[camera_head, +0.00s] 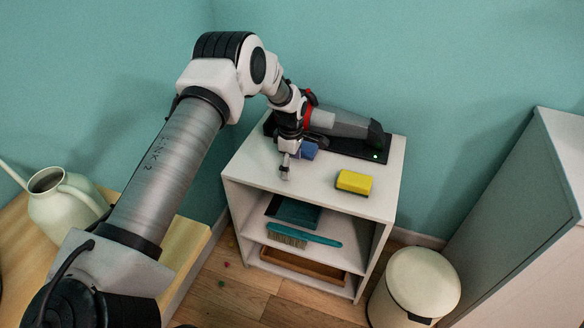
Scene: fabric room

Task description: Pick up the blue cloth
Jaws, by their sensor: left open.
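The blue cloth (309,151) is a small blue patch on top of the white shelf unit, partly hidden behind my left gripper. My left gripper (285,173) points down over the shelf top, just in front and to the left of the cloth. It is open, and nothing shows between its fingers. I cannot tell from this view whether it touches the cloth or the shelf top. My right gripper is not in view.
On the white shelf unit (330,196), a yellow sponge (354,182) lies right of the gripper, and a grey handheld device (345,124) lies on a black base behind. A teal brush (310,236) lies below. A cream bin (418,285) and watering can (66,209) stand either side.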

